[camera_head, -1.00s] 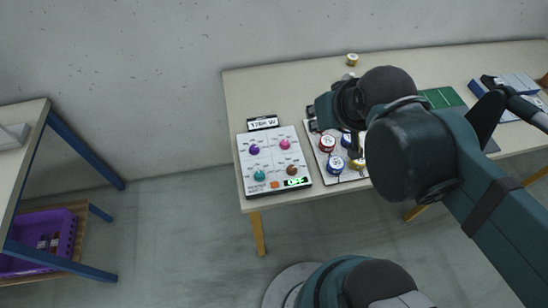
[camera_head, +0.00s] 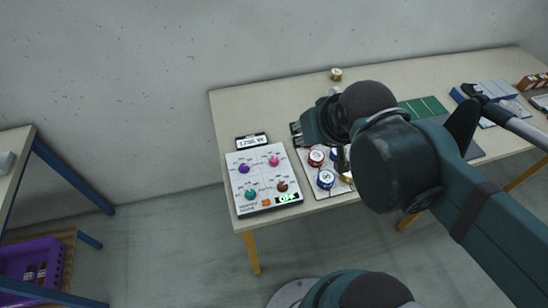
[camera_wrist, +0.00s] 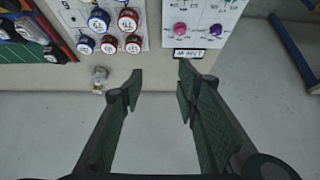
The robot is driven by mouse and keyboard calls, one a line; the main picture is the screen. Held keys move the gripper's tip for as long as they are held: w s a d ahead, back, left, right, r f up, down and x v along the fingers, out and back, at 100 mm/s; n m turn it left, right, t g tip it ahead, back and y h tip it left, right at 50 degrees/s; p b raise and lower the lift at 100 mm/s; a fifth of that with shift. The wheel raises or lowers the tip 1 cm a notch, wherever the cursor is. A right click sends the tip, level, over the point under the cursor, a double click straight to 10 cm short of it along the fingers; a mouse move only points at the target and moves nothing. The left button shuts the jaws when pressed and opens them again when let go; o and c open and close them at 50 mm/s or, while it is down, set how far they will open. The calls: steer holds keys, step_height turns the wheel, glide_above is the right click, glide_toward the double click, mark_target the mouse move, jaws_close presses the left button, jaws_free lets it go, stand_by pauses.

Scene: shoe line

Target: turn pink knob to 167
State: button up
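The pink knob (camera_head: 273,161) sits at the upper right of a white control panel (camera_head: 262,207) at the left end of the table. It also shows in the wrist view (camera_wrist: 180,29), at the upper right. Purple, teal and brown knobs share the panel, with a lit green display (camera_head: 287,198). My gripper shows in the wrist view (camera_wrist: 158,84) with its two fingers wide apart and nothing between them. The pink knob lies beyond the fingertips, and the gripper does not touch it. In the head view my arm hides the gripper's fingers.
A small sign (camera_head: 251,141) stands behind the panel. Right of the panel is a board with red and blue round pieces (camera_head: 316,157). A small gold-topped item (camera_head: 336,74) stands near the table's back edge. A purple crate (camera_head: 30,262) is at the lower left.

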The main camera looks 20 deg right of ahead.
steer(key=shift+w+m+g, duration=0.5)
steer(key=shift+w+m, duration=0.5)
steer(key=shift+w, duration=0.2)
steer(key=m+g+p, duration=0.5)
steer(key=m, duration=0.6)
glide_above(274, 160)
steer(key=shift+s+d+f, duration=0.1)
steer(key=shift+f, duration=6.9)
steer(key=shift+f, duration=0.15)
steer(key=shift+f+b, duration=0.6)
steer(key=shift+f, duration=3.15)
steer(key=shift+c, duration=0.4)
steer(key=c, duration=0.8)
